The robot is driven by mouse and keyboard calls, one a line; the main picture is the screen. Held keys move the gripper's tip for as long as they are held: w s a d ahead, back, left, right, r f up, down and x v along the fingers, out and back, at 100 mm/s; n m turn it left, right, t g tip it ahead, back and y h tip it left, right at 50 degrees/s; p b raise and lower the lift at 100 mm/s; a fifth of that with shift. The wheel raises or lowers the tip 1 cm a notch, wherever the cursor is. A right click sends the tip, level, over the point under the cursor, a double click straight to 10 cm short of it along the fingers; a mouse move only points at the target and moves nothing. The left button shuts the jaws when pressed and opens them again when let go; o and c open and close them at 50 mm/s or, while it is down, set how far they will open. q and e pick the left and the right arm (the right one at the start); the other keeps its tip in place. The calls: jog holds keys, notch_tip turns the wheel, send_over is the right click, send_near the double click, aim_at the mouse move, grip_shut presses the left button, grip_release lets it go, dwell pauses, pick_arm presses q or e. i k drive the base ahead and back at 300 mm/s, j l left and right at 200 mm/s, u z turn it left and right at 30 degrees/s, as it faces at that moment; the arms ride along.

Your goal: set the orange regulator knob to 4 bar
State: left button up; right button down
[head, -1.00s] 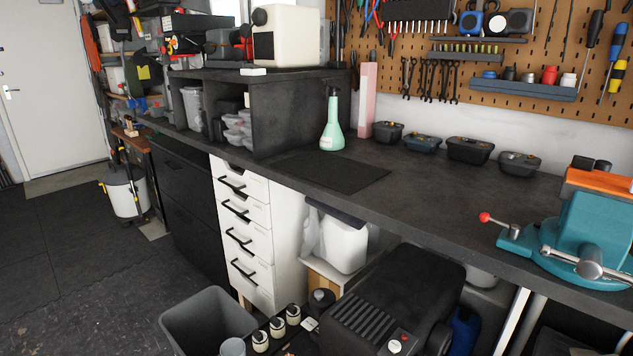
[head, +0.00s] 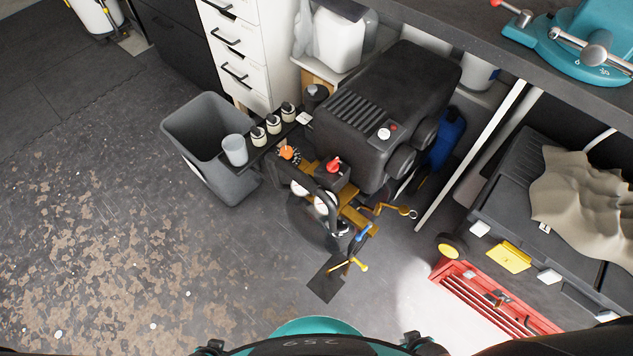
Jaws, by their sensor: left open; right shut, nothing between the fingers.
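The orange regulator knob (head: 289,153) shows in the head view, on the front left of the black compressor (head: 385,110). It sits on a dark round body with pale marks around it, too small to read. Below it are round pale gauge faces (head: 299,188), partly covered by a dark curved handle; their readings cannot be made out. A red knob (head: 333,164) stands to the right of the orange one. I cannot make out either gripper. Only teal and black parts of my own body show along the bottom edge, well apart from the knob.
A grey bin (head: 185,120) stands left of the compressor. A narrow dark shelf with several small jars (head: 274,124) and a grey cup (head: 235,150) lies between them. Brass valves (head: 390,209) stick out in front. A red tool tray (head: 495,305) lies at right. The floor at left is clear.

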aim_at(286, 152)
jog(key=z, duration=0.7)
jog(key=j+z, duration=0.4)
jog(key=j, duration=0.2)
jog(key=j+z, duration=0.45)
jog(key=j, duration=0.2)
jog(key=k+j+z, duration=0.15)
jog(key=j+z, duration=0.25)
jog(key=j, duration=0.15)
